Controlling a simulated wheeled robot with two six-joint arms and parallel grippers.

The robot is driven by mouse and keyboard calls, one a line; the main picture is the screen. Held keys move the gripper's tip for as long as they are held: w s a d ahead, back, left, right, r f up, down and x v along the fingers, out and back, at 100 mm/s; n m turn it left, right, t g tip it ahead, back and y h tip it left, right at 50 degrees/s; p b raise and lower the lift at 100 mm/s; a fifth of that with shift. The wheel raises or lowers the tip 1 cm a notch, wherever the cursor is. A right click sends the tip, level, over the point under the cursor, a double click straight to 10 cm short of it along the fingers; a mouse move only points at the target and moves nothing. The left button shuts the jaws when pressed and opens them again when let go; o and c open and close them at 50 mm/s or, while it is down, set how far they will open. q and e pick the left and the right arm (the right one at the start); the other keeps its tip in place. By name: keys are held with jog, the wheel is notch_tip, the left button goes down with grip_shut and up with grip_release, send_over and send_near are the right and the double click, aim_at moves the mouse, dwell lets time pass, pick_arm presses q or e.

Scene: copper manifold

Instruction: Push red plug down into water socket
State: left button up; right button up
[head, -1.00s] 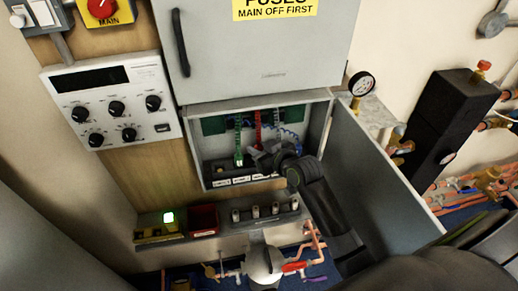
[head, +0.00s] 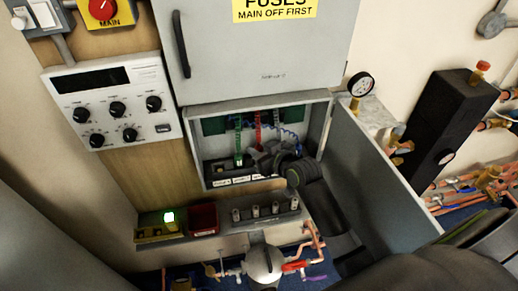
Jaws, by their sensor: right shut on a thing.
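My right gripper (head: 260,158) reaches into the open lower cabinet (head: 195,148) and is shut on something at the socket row. A red cable (head: 257,125) runs down from the cabinet's top to behind the gripper. The red plug itself and its socket are hidden by the gripper, so I cannot tell how deep the plug sits. A green plug (head: 238,158) on a green cable stands upright in the row just left of the gripper. White labels (head: 240,179) run along the front of the row. My left gripper does not show.
The cabinet's open door (head: 375,175) stands right of my arm. A ledge below carries a green-lit box (head: 168,218), a red bin (head: 203,218) and several metal cylinders (head: 256,211). A pressure gauge (head: 361,85) and black block (head: 445,125) stand further right.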

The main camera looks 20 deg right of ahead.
jog(key=shift+f+b, duration=0.7)
jog(key=shift+f, duration=0.3)
jog(key=o, duration=1)
jog(key=shift+o, duration=0.2)
jog(key=shift+s+r, duration=0.1)
jog(key=shift+s+r+p, duration=0.15)
jog(key=shift+s+p, duration=0.05)
jog(key=shift+p, duration=0.2)
jog(key=p+v, duration=0.5)
jog(key=v, duration=0.6)
jog(key=shift+s, duration=0.25)
